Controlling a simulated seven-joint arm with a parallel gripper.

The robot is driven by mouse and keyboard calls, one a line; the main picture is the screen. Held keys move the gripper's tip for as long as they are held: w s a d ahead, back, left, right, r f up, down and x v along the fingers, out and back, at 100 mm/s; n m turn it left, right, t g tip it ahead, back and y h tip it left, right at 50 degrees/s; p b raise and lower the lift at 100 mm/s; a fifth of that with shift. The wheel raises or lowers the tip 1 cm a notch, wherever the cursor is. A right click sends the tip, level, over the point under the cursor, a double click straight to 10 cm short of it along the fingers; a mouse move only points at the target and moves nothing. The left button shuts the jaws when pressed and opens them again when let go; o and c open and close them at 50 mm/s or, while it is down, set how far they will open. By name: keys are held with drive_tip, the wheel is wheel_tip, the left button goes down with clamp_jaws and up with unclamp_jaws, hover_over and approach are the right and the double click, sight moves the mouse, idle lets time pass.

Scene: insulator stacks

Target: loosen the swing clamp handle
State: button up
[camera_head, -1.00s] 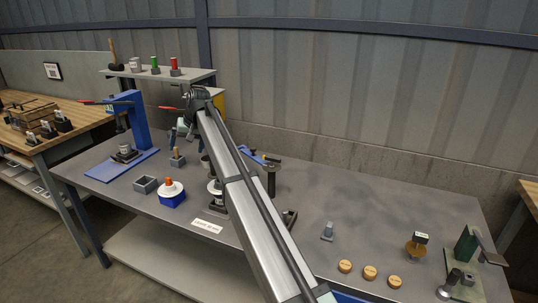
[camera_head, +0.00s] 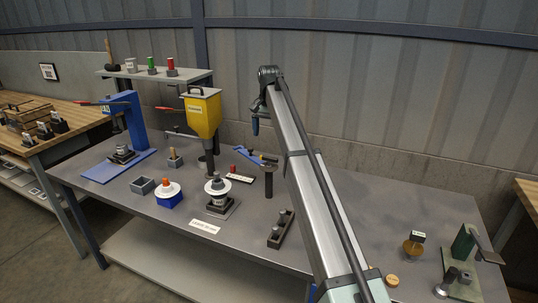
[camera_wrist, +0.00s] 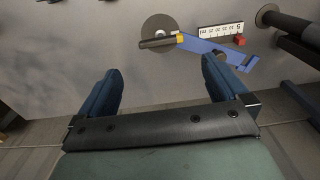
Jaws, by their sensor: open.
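The swing clamp appears to be the dark post (camera_head: 269,182) with a blue arm (camera_head: 250,156) at its top, in the middle of the bench. In the wrist view its blue arm (camera_wrist: 215,50) runs right from a dark round disc, and a short bar handle (camera_wrist: 158,42) with a yellow end lies across that disc. My gripper (camera_head: 256,117) hangs above and behind the clamp in the head view. In the wrist view its two blue fingers (camera_wrist: 163,85) are wide apart and empty, with the handle beyond their tips, not between them.
A white scale plate (camera_head: 240,178) with a red knob lies beside the clamp. A yellow hopper (camera_head: 203,115) stands to the left. An insulator stack (camera_head: 217,190) and a dark block with pegs (camera_head: 280,230) stand in front. My arm hides part of the right side.

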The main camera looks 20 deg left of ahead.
sight(269, 157)
wheel_tip(269, 157, down, 10)
drive_tip(key=shift+r, duration=0.2)
drive_tip(key=shift+c, duration=0.5)
drive_tip(key=c, duration=0.8)
drive_tip(key=shift+c, duration=0.2)
